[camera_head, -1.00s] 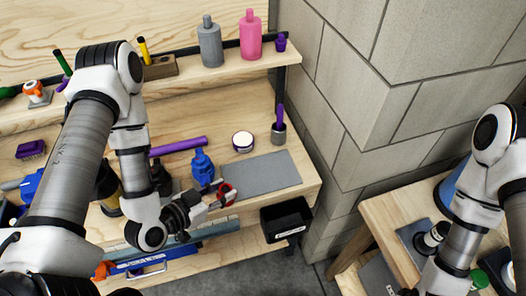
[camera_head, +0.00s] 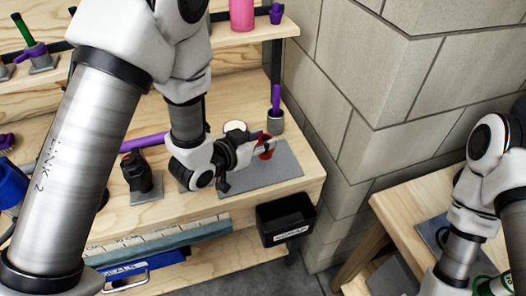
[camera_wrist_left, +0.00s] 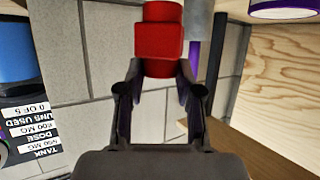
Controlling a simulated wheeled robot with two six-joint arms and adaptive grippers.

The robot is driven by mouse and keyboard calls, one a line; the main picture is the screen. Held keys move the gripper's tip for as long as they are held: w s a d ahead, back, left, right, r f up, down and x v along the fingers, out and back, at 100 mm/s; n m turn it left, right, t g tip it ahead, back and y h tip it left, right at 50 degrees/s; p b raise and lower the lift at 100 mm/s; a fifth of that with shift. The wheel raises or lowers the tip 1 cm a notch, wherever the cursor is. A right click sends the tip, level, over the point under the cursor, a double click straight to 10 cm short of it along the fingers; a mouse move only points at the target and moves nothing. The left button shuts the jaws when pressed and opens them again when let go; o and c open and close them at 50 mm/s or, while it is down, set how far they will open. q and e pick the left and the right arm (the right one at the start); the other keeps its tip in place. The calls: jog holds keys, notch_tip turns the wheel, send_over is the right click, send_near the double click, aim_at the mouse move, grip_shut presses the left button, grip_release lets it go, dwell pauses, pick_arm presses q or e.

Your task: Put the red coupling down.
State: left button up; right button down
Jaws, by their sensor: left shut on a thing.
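The red coupling (camera_head: 266,147) is between the fingers of my left gripper (camera_head: 259,149). In the head view it appears over the grey mat (camera_head: 262,178) at the right end of the workbench. Whether it touches the mat cannot be told. In the left wrist view the red coupling (camera_wrist_left: 159,42) sits between the two fingertips (camera_wrist_left: 160,72), and the gripper is shut on it. The fingers hide part of it in the head view. My right arm shows at the right, but its gripper is out of view.
A grey holder (camera_head: 276,122) with a purple rod stands behind the mat. A round white-topped item (camera_head: 235,127) sits close behind my gripper. A black bin (camera_head: 286,218) hangs at the bench's front edge. A block wall (camera_head: 350,90) borders the bench's right side.

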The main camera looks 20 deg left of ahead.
pick_arm(q)
jog(key=f, duration=0.3)
jog(key=shift+w+f, duration=0.3)
jog(key=shift+f, duration=0.05)
jog(key=shift+d+f, duration=0.1)
jog(key=shift+f, duration=0.05)
jog(key=o, duration=1.1)
jog(key=shift+o, duration=0.2)
